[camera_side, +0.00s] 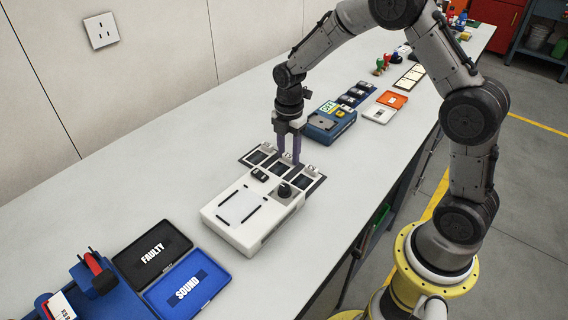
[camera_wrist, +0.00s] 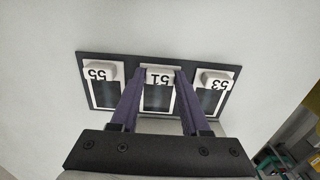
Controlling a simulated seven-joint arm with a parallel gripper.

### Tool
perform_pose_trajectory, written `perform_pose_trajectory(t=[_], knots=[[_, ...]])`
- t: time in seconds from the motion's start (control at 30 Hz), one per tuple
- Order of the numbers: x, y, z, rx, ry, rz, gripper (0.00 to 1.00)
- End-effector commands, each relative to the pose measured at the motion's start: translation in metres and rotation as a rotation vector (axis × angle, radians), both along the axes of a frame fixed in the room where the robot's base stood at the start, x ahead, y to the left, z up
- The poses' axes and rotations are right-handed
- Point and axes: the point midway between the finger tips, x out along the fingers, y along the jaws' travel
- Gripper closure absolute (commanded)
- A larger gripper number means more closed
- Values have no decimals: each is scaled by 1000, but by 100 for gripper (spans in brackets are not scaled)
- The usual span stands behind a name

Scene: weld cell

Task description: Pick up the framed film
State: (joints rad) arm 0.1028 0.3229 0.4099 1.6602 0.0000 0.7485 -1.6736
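Three framed films lie in a row on a dark holder (camera_wrist: 130,58). Each has a white frame, a dark film window and a pale numbered tab. In the wrist view the left film (camera_wrist: 104,95) reads 55, the middle film (camera_wrist: 158,98) 51 and the right film (camera_wrist: 209,100) 53, all upside down. The row also shows in the side view, with a middle film (camera_side: 281,169). My gripper (camera_wrist: 161,74) points down with its purple fingers apart, one on each side of the 51 tab. It also shows in the side view (camera_side: 288,158). Whether the fingers touch the tab is unclear.
A white device (camera_side: 248,215) with a pale panel and a dark knob stands just in front of the row. Black FAULTY (camera_side: 150,250) and blue SOUND (camera_side: 188,284) trays lie at front left. A blue box (camera_side: 330,121) stands behind.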

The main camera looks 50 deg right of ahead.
Motion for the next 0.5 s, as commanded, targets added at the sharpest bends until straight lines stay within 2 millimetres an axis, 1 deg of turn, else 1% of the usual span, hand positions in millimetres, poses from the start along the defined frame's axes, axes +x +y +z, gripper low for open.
perform_pose_trajectory(t=[0.03, 0.17, 0.2, 0.23, 0.5], knots=[[0, 0, 0, 0, 0, 0, 65], [0, 0, 0, 0, 0, 0, 88], [0, 0, 0, 0, 0, 0, 96], [0, 0, 0, 0, 0, 0, 100], [0, 0, 1, 0, -1, 0, 100]])
